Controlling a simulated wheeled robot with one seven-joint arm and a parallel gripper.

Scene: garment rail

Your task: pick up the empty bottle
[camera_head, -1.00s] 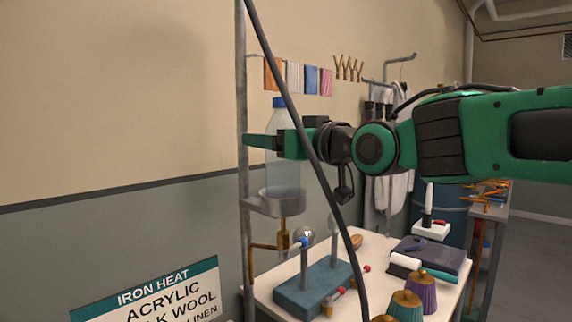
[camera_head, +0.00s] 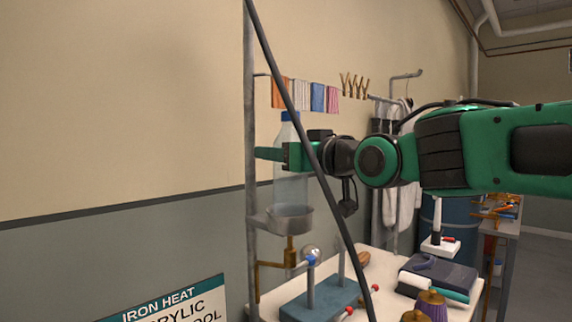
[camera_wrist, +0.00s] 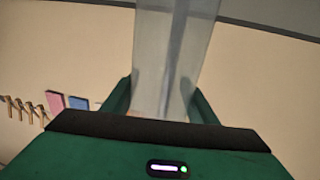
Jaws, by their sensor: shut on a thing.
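The empty bottle (camera_head: 290,190) is clear with a blue cap and stands upright in the head view. Its base is in or just over a round metal cup holder (camera_head: 284,220) on the rail; I cannot tell whether it touches the bottom. My gripper (camera_head: 284,157) is level and shut around the bottle's upper body, below the cap. In the wrist view the clear bottle (camera_wrist: 172,60) runs between my two green fingers. The far side of the bottle is hidden.
A thin dark cable or pole (camera_head: 318,165) crosses in front of my gripper. An upright metal post (camera_head: 250,110) stands left of the bottle. Below is a white table with a blue stand (camera_head: 320,303) and a dark folded item (camera_head: 440,274). Small cloths (camera_head: 317,97) hang behind.

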